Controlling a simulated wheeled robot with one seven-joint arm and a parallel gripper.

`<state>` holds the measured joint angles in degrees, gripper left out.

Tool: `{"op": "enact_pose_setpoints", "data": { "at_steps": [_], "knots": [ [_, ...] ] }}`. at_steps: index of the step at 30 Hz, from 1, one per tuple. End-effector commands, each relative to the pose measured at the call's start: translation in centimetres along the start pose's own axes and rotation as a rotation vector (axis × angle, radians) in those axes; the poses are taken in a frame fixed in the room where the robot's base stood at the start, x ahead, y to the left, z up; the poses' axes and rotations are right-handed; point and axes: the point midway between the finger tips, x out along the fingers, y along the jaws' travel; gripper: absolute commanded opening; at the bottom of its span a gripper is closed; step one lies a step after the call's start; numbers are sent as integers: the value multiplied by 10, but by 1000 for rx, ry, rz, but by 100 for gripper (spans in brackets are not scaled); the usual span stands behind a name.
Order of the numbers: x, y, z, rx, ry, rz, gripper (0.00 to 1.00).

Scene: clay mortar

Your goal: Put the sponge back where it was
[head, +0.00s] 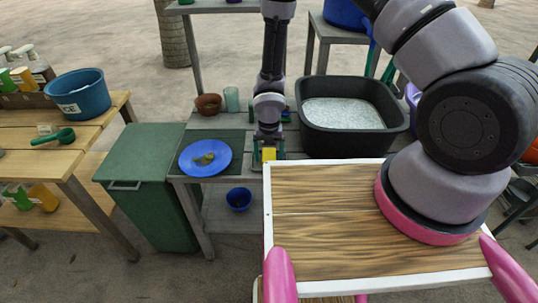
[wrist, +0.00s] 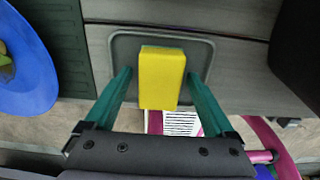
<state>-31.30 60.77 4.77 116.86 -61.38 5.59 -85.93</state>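The yellow sponge (wrist: 161,78) lies over a shallow grey tray (wrist: 203,55) at the table's front edge, its near end reaching past the tray's rim. In the head view the sponge (head: 269,154) shows small below my arm. My gripper (wrist: 158,76) is open, with one teal finger on each side of the sponge. A gap shows at the left finger; the right finger is very close to the sponge, and I cannot tell if it touches. In the head view the gripper (head: 268,147) points down at the front edge, its fingers partly hidden.
A blue plate (head: 205,158) on a dark green mat lies left of the sponge. A black basin (head: 350,115) stands to the right. A brown bowl (head: 208,104) and a pale green cup (head: 232,99) are behind. A green bin (head: 150,180) stands at the left.

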Motion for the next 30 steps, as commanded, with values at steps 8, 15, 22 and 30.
{"op": "enact_pose_setpoints", "data": {
  "at_steps": [8,15,22,30],
  "knots": [
    [-9,0,1,2,-1,2,89],
    [-55,0,2,5,-2,4,89],
    [-100,0,1,2,-3,3,89],
    [-122,0,0,-1,0,0,89]
  ]
}}
